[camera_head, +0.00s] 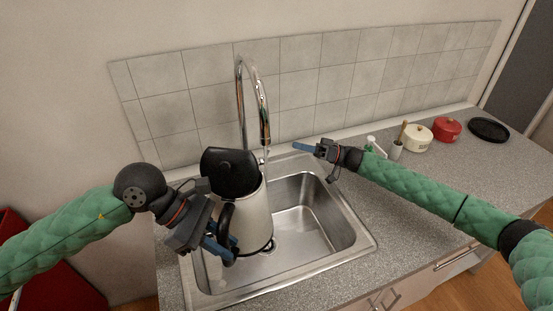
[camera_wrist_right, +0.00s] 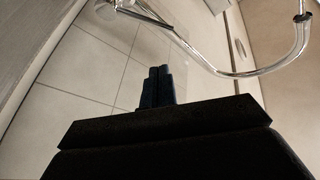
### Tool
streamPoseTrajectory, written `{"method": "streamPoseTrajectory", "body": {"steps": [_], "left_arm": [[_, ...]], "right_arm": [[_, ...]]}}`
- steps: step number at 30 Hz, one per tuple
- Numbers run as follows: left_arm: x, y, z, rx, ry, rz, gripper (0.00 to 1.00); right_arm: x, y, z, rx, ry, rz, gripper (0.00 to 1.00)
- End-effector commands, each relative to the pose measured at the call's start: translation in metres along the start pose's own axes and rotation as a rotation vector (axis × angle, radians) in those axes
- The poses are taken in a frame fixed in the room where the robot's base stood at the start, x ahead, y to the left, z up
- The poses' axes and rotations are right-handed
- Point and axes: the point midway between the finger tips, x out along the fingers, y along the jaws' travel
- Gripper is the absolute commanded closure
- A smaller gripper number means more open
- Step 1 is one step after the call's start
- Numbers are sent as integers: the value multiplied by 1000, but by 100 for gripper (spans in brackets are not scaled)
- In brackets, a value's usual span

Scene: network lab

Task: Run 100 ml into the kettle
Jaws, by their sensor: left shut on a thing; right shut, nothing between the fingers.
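The kettle (camera_head: 251,213) is white with a black lid, standing upright in or just over the sink at its left side, its lid raised. My left gripper (camera_head: 222,244) is shut on the kettle's black handle. The chrome tap (camera_head: 262,105) arches above, its spout end close over the kettle's opening. I cannot tell whether water runs. My right gripper (camera_head: 302,148) is shut and empty, just right of the tap's base. In the right wrist view its blue fingertips (camera_wrist_right: 158,84) are together, and the tap (camera_wrist_right: 255,72) shows beyond them.
The steel sink (camera_head: 345,228) is set in a grey speckled counter (camera_head: 410,215). A tiled wall rises behind.

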Motion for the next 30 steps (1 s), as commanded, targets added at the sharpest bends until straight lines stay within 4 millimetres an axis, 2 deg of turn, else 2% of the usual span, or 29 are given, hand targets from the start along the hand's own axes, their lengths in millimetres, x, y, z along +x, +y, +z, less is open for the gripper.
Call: {"method": "streamPoseTrajectory", "body": {"steps": [15,30], "left_arm": [[-1,0,1,3,-1,2,100],[-1,0,1,3,-1,2,100]], "right_arm": [[3,-17,8,-860,3,-47,100],[-8,-19,24,-1656,19,-63,100]]}}
